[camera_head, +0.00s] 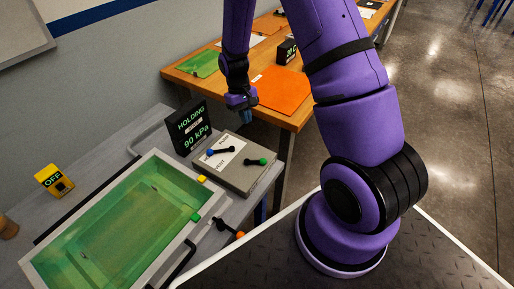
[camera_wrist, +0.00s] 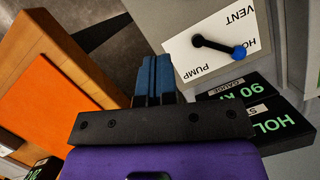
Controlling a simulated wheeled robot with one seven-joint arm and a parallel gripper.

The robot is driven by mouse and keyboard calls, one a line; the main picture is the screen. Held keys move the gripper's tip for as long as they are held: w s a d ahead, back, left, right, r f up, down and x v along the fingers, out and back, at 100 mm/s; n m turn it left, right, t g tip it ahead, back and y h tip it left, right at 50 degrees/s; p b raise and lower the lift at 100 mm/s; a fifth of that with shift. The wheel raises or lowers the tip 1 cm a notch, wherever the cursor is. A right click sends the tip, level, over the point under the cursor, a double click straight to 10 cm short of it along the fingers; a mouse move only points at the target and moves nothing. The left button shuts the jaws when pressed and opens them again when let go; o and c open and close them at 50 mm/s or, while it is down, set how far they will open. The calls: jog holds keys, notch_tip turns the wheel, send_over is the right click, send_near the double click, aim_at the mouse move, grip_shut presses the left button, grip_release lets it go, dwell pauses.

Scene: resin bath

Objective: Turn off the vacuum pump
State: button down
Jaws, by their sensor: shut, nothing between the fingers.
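A grey control box (camera_head: 240,178) stands behind the bath. Its white plate (camera_wrist: 220,45) reads PUMP, HOLD and VENT. A black lever with a blue knob (camera_wrist: 240,52) lies on the plate, with the knob by HOLD. A second lever with a green knob (camera_head: 263,161) is on the same box. The black gauge (camera_head: 190,127) reads HOLDING and 90 kPa. A yellow box (camera_head: 54,180) at the far left shows OFF. My gripper (camera_head: 246,117) is shut and empty, above and behind the control box. Its blue fingers (camera_wrist: 155,75) are beside the plate, apart from the lever.
A resin bath (camera_head: 35,270) with green liquid fills the front left. A lever with an orange knob (camera_head: 239,234) is at its right end. A wooden table (camera_head: 295,122) with an orange sheet (camera_head: 281,90) and a green sheet (camera_head: 200,64) stands behind.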

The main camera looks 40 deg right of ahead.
send_near(258, 158)
jog(key=f, duration=0.2)
jog(key=w+f, duration=0.1)
jog(key=f, duration=0.2)
jog(key=shift+w, duration=0.1)
jog(key=shift+s+f, duration=0.15)
jog(key=shift+s, duration=1)
jog(key=shift+s+f, duration=0.2)
jog(key=shift+s, duration=0.55)
jog(key=shift+s+m, duration=0.1)
jog(key=shift+m, duration=0.2)
